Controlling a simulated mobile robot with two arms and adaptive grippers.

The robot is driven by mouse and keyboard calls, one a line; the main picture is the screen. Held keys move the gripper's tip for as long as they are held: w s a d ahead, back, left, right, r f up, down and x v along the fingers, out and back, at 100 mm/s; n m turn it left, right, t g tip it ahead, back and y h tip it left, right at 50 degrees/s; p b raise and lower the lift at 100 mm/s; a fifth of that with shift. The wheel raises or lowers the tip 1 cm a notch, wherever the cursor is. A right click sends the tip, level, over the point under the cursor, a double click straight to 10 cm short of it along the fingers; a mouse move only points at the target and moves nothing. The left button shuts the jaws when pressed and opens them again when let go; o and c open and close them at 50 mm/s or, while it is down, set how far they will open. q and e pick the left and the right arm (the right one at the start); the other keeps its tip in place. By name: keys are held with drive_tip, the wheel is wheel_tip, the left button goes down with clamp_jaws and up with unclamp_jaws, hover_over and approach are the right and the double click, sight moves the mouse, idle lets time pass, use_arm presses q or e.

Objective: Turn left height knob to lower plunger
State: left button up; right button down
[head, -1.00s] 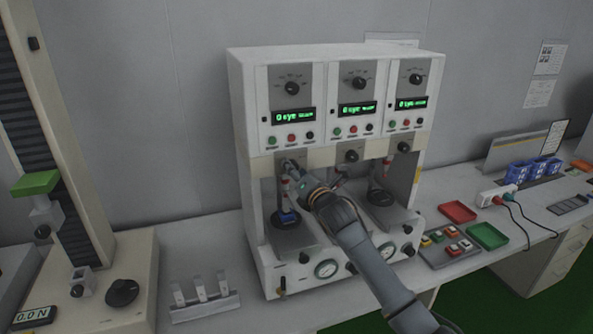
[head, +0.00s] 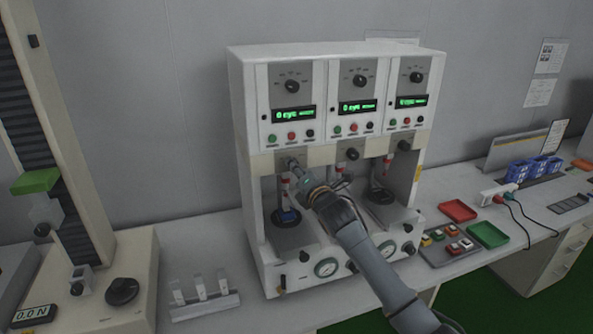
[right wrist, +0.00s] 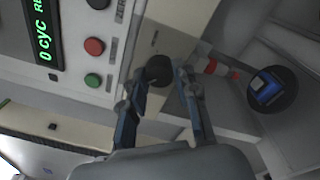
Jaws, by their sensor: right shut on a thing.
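The white test machine (head: 335,53) has three stations side by side. My right gripper (head: 294,168) is at the left station, just under its control panel. In the right wrist view its two fingers (right wrist: 161,82) sit on either side of the black left height knob (right wrist: 159,68) and are shut on it. In the head view the gripper mostly covers that knob. The red-and-white left plunger (right wrist: 209,66) is beside the knob, above a blue sample (right wrist: 266,88) on a dark round holder. My left gripper is out of view.
The middle height knob (head: 350,154) and right height knob (head: 404,145) are to the right. A tray of coloured switches (head: 450,251), a red tray (head: 458,210) and a green tray (head: 488,234) lie on the bench. A force stand is at the left.

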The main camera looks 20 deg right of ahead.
drive_tip(key=m, duration=0.7)
drive_tip(key=m+h+b, duration=0.1)
drive_tip(key=m, duration=0.7)
drive_tip(key=m+h, duration=0.1)
drive_tip(key=m, duration=0.6)
drive_tip(key=shift+a+f+m+b, duration=0.15)
drive_tip(key=shift+f+m+b, duration=0.1)
drive_tip(key=shift+m+b, duration=0.1)
drive_tip(key=c, duration=1)
unclamp_jaws()
drive_tip(key=shift+r, duration=0.1)
drive_tip(key=shift+s, duration=0.1)
